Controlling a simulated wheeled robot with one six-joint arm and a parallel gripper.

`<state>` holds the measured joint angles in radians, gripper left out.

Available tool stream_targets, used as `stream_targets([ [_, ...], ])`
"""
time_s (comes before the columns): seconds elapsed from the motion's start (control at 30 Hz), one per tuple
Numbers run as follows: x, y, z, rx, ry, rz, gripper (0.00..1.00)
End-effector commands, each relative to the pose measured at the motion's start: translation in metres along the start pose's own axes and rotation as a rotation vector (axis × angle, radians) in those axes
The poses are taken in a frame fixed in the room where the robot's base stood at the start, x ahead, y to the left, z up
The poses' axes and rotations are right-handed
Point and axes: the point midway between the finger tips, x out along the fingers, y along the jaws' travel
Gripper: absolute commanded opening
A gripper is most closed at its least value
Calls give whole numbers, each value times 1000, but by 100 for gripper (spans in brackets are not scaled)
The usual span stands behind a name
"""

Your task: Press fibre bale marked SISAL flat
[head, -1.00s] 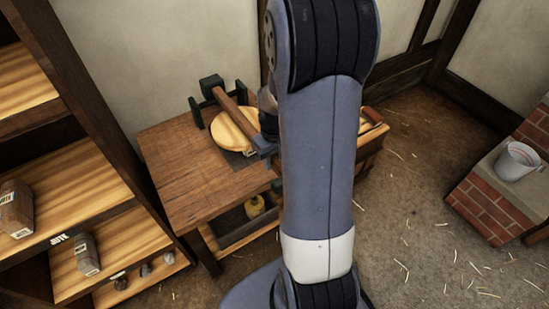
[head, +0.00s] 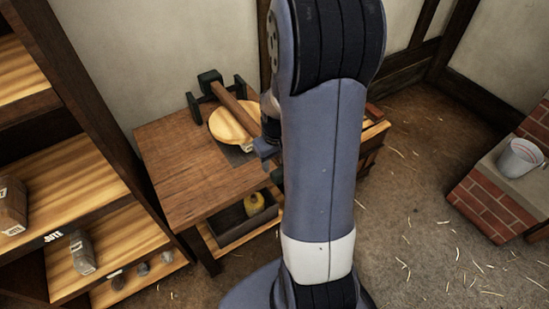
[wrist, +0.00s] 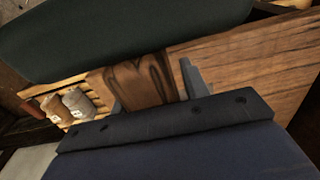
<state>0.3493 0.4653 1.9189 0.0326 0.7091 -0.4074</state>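The press stands on the wooden table (head: 170,150) in the head view. It has a round pale wooden plate (head: 226,121), a brown lever (head: 236,104) slanting down across it, and a dark green pivot (head: 208,80) at the back. A small pale patch shows at the plate's near edge; I cannot tell whether it is a bale, and no SISAL mark is readable. My gripper (wrist: 154,92) is near the lever's front end, mostly hidden by my arm in the head view. In the wrist view its fingers stand apart, with brown wood showing between or behind them; contact is unclear.
A shelf unit on the left holds a bale (head: 80,253) by a JUTE label and another bale (head: 12,205). A tray (head: 238,222) with a yellow item (head: 254,203) is under the table. A bucket (head: 520,156) stands on brickwork at right. The straw-strewn floor there is open.

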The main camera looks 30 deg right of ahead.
Motion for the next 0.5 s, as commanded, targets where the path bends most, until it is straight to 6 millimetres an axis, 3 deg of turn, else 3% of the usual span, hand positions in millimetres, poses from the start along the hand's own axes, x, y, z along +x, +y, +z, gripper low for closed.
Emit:
stream_targets([
  [0.1,-1,0,-1,0,2,1,53],
  [0.37,-4,0,-1,0,5,2,53],
  [0.5,-19,0,-2,0,7,2,53],
])
